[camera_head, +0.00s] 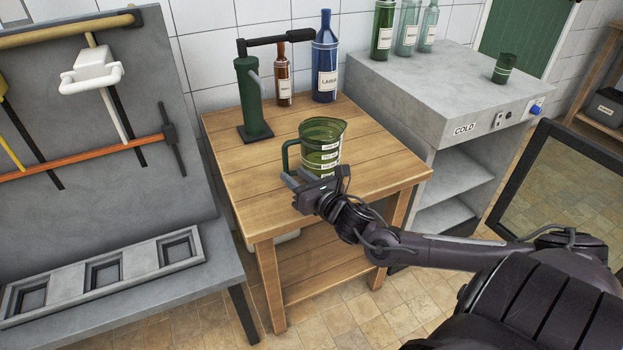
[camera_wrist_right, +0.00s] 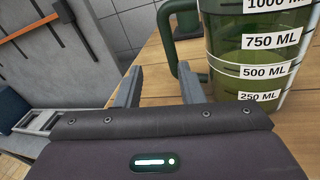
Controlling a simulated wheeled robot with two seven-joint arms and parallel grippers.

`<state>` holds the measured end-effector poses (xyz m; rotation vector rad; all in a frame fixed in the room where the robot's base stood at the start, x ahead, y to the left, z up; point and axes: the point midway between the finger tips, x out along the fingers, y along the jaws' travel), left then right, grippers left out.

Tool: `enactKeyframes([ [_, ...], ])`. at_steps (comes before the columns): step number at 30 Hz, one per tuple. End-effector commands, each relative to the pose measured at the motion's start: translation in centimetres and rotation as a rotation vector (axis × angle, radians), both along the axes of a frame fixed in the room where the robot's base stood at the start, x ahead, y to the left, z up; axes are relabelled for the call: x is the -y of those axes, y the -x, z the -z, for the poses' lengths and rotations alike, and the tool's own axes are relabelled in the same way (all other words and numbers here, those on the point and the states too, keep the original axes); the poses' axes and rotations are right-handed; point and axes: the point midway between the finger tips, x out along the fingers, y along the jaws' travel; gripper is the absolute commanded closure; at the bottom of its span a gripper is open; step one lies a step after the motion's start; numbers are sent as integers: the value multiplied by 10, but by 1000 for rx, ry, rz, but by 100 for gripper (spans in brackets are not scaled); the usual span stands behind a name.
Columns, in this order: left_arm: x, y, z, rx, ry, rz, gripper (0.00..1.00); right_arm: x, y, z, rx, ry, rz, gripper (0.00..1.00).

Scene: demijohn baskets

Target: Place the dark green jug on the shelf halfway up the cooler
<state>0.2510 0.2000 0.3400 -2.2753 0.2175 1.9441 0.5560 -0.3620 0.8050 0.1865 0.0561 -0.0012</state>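The dark green jug (camera_head: 322,140) stands upright on the wooden table, its handle towards the left; white volume labels show on its side. It also shows in the right wrist view (camera_wrist_right: 262,60). My right gripper (camera_head: 295,180) is at the jug's near left side, low by the handle. In the right wrist view its fingers (camera_wrist_right: 160,72) are apart with nothing between them. The handle (camera_wrist_right: 167,35) is just beyond the right-hand finger; I cannot tell whether they touch. The grey cooler (camera_head: 420,95), marked COLD, has a shelf (camera_head: 462,180) inside its open front. My left gripper is out of view.
A green tap stand (camera_head: 252,95), a brown bottle (camera_head: 283,80) and a blue bottle (camera_head: 325,60) stand behind the jug on the table (camera_head: 245,180). Bottles and a green cup (camera_head: 504,68) stand on the cooler. The cooler's glass door (camera_head: 565,190) hangs open at right.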

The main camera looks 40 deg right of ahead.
Motion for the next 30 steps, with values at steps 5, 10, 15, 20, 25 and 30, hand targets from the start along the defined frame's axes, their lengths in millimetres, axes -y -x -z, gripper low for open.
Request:
enactKeyframes([
  [5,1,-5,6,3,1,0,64,20,4,3,50,170,42,65],
  [10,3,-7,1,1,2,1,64,23,-10,1,59,193,49,65],
  [15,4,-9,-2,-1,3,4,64,22,-21,1,55,191,46,65],
  [20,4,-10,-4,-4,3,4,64,22,-36,-1,58,188,48,65],
  [25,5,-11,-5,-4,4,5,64,22,-60,-1,56,189,48,65],
  [30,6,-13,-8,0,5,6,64,22,-72,-1,54,189,45,65],
])
